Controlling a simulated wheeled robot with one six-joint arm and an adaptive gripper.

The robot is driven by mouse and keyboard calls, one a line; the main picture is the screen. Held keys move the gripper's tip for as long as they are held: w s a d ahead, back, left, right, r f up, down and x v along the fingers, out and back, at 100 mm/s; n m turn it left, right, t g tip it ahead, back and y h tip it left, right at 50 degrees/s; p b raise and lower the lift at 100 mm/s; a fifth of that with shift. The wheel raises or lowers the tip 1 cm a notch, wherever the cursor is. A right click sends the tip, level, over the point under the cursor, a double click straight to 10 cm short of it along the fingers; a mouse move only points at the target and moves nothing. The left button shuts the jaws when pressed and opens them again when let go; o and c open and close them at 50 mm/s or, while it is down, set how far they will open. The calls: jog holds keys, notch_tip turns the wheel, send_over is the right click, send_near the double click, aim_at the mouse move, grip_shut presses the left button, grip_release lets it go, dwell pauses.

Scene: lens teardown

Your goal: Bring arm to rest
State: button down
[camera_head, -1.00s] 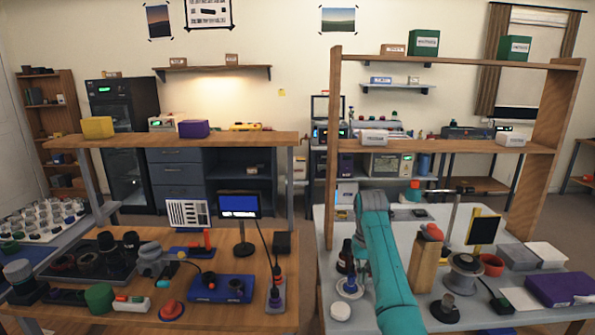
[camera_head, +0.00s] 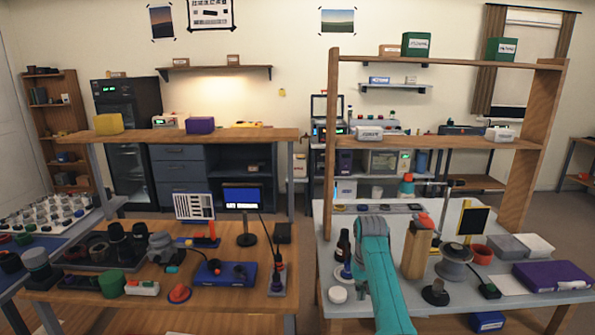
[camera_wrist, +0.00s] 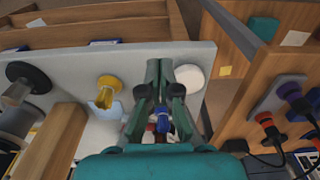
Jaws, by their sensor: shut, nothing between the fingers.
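My teal arm (camera_head: 378,280) reaches over the light grey bench on the right in the head view, and its end is hidden there. In the wrist view my gripper (camera_wrist: 160,64) is shut and empty, its fingers together over the bench edge. A white round lid (camera_wrist: 190,77) lies just right of the fingers; it also shows in the head view (camera_head: 338,294). A blue-capped item (camera_wrist: 161,120) shows partly between the finger links, and I cannot tell what it is.
On the bench, a wooden block (camera_head: 417,250), a spool (camera_head: 456,262) and a purple box (camera_head: 553,281) stand right of my arm. A dark bottle (camera_head: 343,246) stands close on its left. The wooden table (camera_head: 150,314) on the left is crowded with parts.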

jog(key=s+f+t, duration=0.2)
jog(key=s+f, duration=0.4)
jog(key=f, duration=0.6)
jog(key=s+f+t, duration=0.1)
jog(key=s+f, duration=0.4)
jog(key=f, duration=0.6)
jog(key=s+f+t, duration=0.2)
jog(key=s+f, duration=0.2)
jog(key=s, duration=0.6)
jog(key=s+f+t, duration=0.2)
jog(key=s+f, duration=0.3)
jog(key=s, duration=0.6)
jog(key=s+r+t, duration=0.2)
jog(key=s+r, duration=0.3)
jog(key=s, duration=0.5)
jog(key=s+r+t, duration=0.2)
jog(key=s+r, duration=0.3)
jog(key=s, duration=0.6)
jog(key=s+r+t, duration=0.1)
jog(key=s+r, duration=0.5)
jog(key=r, duration=0.4)
jog(key=s+r+t, duration=0.2)
jog(key=s+r, duration=0.5)
jog(key=r, duration=0.3)
jog(key=shift+r, duration=0.4)
